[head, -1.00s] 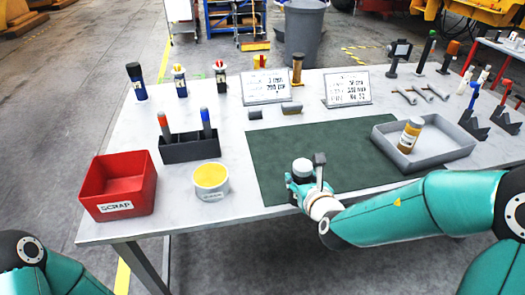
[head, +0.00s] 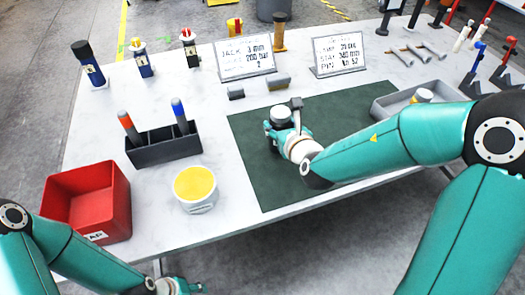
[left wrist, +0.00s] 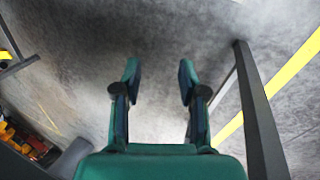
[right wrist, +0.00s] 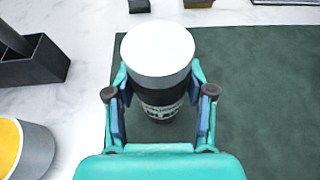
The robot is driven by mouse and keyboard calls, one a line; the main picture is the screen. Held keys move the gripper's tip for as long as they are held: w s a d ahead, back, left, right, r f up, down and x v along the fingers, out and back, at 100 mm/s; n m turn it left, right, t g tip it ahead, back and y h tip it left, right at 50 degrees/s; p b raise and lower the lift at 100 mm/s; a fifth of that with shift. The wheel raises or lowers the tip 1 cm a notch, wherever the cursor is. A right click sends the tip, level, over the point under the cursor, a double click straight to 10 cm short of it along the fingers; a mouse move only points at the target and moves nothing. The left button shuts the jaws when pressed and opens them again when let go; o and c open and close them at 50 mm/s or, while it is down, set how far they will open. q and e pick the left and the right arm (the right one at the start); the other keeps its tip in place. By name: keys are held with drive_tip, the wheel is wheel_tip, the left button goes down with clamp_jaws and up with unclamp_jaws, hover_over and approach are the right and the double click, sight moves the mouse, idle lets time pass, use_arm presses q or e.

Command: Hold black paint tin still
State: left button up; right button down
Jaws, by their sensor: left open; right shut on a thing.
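The black paint tin (right wrist: 158,92) has a pale grey-white lid and a light label band low on its side. It stands upright on the green mat (right wrist: 265,110). In the head view only the tin's lid (head: 282,114) shows well. My right gripper (right wrist: 160,88) is shut around the tin, one finger on each side. It also shows in the head view (head: 281,130) at the mat's left part. My left gripper (left wrist: 158,75) is open and empty, pointing at the floor. In the head view it (head: 185,287) is at the bottom, below the table's front edge.
A tub with a yellow top (head: 196,190) and a red scrap bin (head: 90,200) stand left of the mat. A black holder (head: 165,148) carries two markers behind the tub. A grey tray (head: 390,103) lies right, partly behind my right arm. The mat's front part is clear.

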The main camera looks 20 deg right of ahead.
sight(276, 107)
use_arm(q)
drive_tip(key=shift+o, duration=0.8)
use_arm(e)
drive_tip(key=shift+a, duration=0.2)
use_arm(q)
drive_tip(key=shift+o, duration=1.4)
use_arm(e)
drive_tip(key=shift+w+r, duration=0.15)
drive_tip(key=shift+r, duration=0.1)
use_arm(q)
drive_tip(key=shift+o, duration=1.3)
drive_tip(key=shift+f, duration=0.1)
use_arm(e)
drive_tip(key=r, duration=0.3)
drive_tip(key=w+r+m+h, duration=0.1)
drive_tip(key=r, duration=0.2)
drive_tip(key=w+r+h, duration=0.1)
drive_tip(key=r, duration=0.1)
drive_tip(key=shift+r+m, duration=0.3)
drive_tip(key=shift+r, duration=0.1)
use_arm(q)
drive_tip(key=shift+f, duration=0.1)
use_arm(e)
drive_tip(key=s+a+r, duration=0.1)
drive_tip(key=a+r, duration=0.2)
drive_tip(key=r, duration=0.4)
drive_tip(key=shift+s+a+r, duration=0.15)
drive_tip(key=shift+s+r, duration=0.05)
drive_tip(key=shift+r, duration=0.1)
